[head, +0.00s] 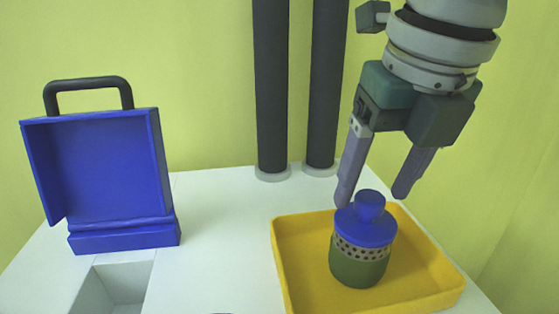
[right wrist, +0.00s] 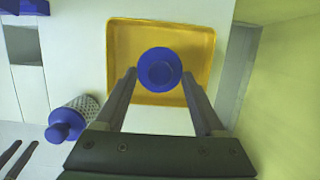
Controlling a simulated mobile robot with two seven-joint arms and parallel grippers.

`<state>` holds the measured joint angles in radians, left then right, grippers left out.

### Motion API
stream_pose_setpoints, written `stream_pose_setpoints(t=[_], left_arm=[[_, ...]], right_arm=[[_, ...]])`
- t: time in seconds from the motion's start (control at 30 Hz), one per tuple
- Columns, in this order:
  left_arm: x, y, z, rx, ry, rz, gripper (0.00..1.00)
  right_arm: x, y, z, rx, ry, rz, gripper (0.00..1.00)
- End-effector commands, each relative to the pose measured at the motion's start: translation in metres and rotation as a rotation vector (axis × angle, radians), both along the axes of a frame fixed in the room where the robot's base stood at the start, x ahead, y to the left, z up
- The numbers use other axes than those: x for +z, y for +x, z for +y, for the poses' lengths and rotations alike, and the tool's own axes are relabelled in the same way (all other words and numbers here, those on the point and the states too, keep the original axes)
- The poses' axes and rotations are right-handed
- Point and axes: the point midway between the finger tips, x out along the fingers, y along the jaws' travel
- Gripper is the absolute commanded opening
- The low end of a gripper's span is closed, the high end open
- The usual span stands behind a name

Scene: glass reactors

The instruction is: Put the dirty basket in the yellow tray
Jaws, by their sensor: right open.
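The dirty basket (head: 362,254) has a blue knobbed lid, a perforated band and a dark green lower part. It stands upright inside the yellow tray (head: 282,262). In the right wrist view its round blue top (right wrist: 160,69) shows inside the tray (right wrist: 205,60). My right gripper (head: 374,198) is open just above the basket, its fingers apart on either side of the knob. In the right wrist view the fingers (right wrist: 160,72) show on both sides of the blue top, with gaps.
A blue open case (head: 100,165) with a black handle stands at the left, behind a square recess (head: 118,285). Two dark bars show at the lower left there.

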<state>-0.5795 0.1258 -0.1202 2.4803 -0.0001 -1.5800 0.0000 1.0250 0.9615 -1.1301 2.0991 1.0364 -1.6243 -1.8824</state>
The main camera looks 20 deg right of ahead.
Motion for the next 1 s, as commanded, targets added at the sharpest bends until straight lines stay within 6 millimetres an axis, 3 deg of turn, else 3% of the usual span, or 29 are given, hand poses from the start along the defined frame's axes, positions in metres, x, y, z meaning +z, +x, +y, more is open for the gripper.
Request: stream_pose_setpoints(t=[0.4, 0.6, 0.77, 0.87, 1.0], left_arm=[[0.020, 0.000, -0.002, 0.006, -0.008, 0.000, 0.50], [0.025, 0.000, -0.003, 0.007, -0.011, 0.001, 0.50], [0.025, 0.000, -0.003, 0.007, -0.011, 0.001, 0.50], [0.025, 0.000, -0.002, 0.006, -0.009, 0.000, 0.50], [0.025, 0.000, -0.002, 0.005, -0.007, 0.001, 0.50]], right_arm=[[0.085, -0.021, 0.006, 0.001, 0.001, -0.005, 0.71], [0.110, -0.029, 0.007, 0.001, 0.001, -0.002, 0.71], [0.104, -0.030, 0.019, -0.043, 0.042, -0.007, 0.71], [0.083, -0.030, 0.043, -0.151, 0.144, -0.018, 0.71], [0.048, -0.036, 0.088, -0.446, 0.383, -0.013, 0.71]])
